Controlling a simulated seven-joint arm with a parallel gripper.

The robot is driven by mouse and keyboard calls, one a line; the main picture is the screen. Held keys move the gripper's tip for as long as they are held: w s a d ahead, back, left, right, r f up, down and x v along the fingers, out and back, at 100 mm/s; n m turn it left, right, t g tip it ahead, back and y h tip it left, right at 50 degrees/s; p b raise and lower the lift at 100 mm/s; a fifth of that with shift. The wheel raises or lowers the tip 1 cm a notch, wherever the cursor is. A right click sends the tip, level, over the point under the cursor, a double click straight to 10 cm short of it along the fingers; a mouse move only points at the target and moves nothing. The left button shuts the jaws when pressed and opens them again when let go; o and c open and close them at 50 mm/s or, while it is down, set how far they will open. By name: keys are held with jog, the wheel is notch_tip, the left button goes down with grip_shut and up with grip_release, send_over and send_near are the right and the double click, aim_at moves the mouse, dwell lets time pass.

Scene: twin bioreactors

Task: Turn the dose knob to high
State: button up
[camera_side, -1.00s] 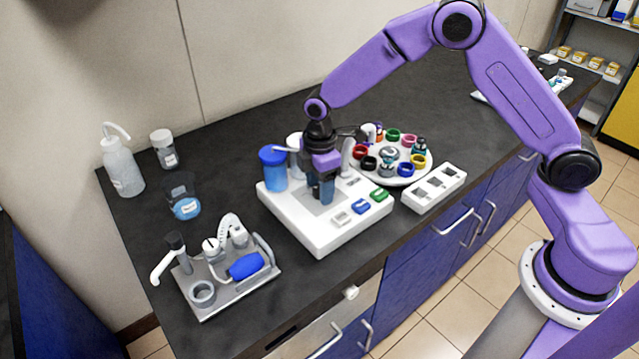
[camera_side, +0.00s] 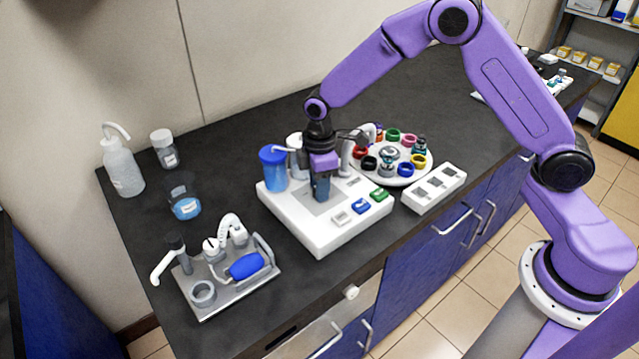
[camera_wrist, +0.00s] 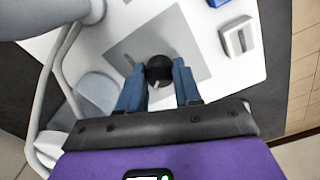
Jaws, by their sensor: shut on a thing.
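The dose knob (camera_wrist: 158,70) is a round black knob on a grey square panel (camera_wrist: 190,45) of the white bioreactor base. In the wrist view it sits between the blue fingertips of my gripper (camera_wrist: 159,78), which is shut on it. A small light pointer mark shows at the knob's lower edge. In the side view my gripper (camera_side: 321,190) points straight down onto the white base (camera_side: 325,238) and hides the knob. A blue-lidded vessel (camera_side: 273,170) stands on the base just left of the gripper.
A carousel of coloured rings (camera_side: 402,168) and a white switch strip (camera_side: 434,187) lie to the right. A metal tray with a blue bulb (camera_side: 246,266) stands at the front left. Dark counter is free behind.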

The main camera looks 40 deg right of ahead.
jog(key=m, duration=0.4)
jog(key=shift+m, duration=0.3)
jog(key=m, duration=0.3)
jog(key=shift+m, duration=0.4)
jog(key=m, duration=0.4)
jog(key=shift+m, duration=1.7)
jog(key=o, duration=1)
jog(key=shift+o, duration=0.2)
notch_tip(320, 180, up, 18)
jog(key=shift+f, duration=0.25)
